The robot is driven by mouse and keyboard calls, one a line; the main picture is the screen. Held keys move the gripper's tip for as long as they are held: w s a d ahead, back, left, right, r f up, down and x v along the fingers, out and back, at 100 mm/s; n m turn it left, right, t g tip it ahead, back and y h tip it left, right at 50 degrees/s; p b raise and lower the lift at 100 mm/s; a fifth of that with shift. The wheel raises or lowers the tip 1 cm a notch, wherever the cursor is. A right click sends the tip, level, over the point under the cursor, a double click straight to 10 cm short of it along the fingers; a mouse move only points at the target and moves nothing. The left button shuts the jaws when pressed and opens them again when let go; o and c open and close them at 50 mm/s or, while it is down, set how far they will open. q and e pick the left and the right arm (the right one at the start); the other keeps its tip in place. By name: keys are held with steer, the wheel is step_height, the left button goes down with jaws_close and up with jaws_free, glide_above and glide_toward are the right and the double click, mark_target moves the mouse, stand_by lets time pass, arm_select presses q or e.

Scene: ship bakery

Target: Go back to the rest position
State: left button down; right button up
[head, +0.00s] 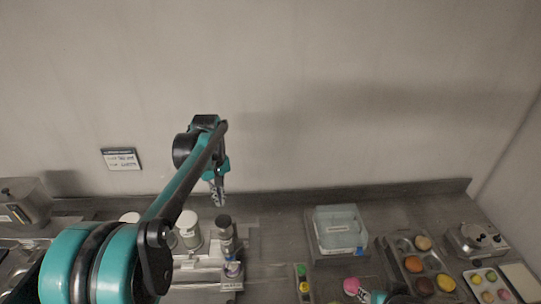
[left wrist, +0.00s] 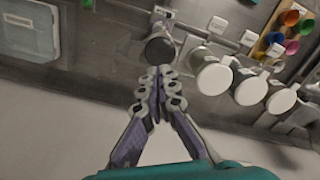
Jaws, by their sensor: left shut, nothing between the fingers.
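My left arm reaches up from the lower left in the head view. Its left gripper (head: 218,203) hangs fingers down in front of the back wall, above the counter and beyond the containers. In the left wrist view the gripper's fingers (left wrist: 157,75) meet at the tips, with nothing between them. A dark-lidded container (left wrist: 160,48) shows just past the tips, apart from them as far as I can tell.
White-lidded jars (head: 189,222) and a dark-topped jar (head: 225,222) stand below the left arm. A clear bin (head: 340,222) stands mid-counter. A tray of round pastries (head: 407,262) stands right.

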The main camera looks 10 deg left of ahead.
arm_select(q)
steer(key=s+d+f+m+t+b, duration=0.2)
steer(key=s+d+f+m+b, duration=0.1)
steer(key=s+f+b, duration=0.4)
steer(key=s+d+f+m+t+b, duration=0.2)
steer(key=s+f+b, duration=0.4)
steer(key=f+b, duration=0.7)
steer(key=s+d+f+m+t+b, duration=0.3)
steer(key=s+f+b, duration=0.4)
steer(key=f+b, duration=0.3)
step_height(320, 180, down, 4)
steer(key=shift+s+d+r+m+b, duration=0.3)
steer(key=shift+d+m, duration=0.2)
steer(key=shift+d, duration=0.1)
